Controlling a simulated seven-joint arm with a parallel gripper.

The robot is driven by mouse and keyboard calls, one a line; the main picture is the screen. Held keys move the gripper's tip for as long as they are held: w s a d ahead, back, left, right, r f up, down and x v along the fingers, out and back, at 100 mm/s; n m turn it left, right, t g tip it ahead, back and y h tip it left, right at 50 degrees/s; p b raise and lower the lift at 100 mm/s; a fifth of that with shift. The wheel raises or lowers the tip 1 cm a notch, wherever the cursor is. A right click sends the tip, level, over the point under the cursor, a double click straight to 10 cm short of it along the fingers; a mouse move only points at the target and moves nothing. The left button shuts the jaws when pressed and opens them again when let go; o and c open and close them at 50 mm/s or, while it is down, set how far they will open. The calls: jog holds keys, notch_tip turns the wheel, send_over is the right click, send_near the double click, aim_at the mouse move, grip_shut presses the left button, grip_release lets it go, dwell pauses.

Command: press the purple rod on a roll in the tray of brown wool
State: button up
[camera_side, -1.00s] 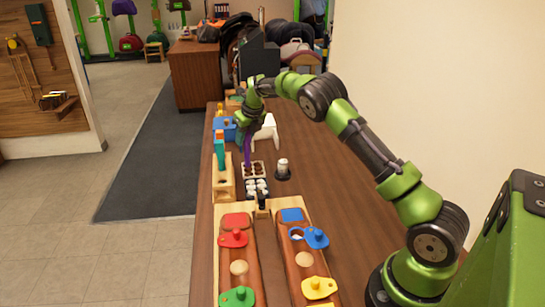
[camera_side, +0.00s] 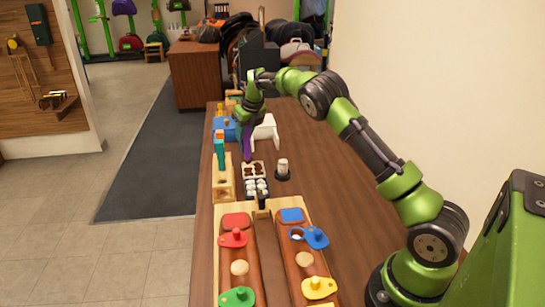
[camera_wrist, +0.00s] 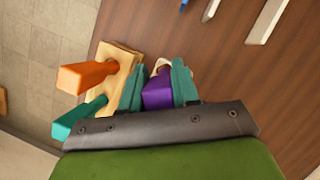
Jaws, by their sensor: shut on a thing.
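The purple rod (camera_side: 247,145) hangs downward from my gripper (camera_side: 246,127). In the wrist view the purple rod (camera_wrist: 157,91) sits between the teal fingers of my gripper (camera_wrist: 160,86), which are shut on it. The pale tray with brown wool (camera_side: 254,162) lies just below the rod, with brown patches in its compartments. The rod's lower end appears at or just above the tray's far edge; I cannot tell whether it touches. In the wrist view the tray is mostly hidden behind the rod and fingers.
A wooden rack (camera_side: 223,190) holding teal and orange-topped handles stands close left of the tray. A dark tray with white pieces (camera_side: 256,190) lies nearer. A small white cylinder on a dark base (camera_side: 283,168) stands right. A white stand (camera_side: 264,130) is behind.

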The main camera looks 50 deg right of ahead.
jog(key=shift+r, duration=2.55)
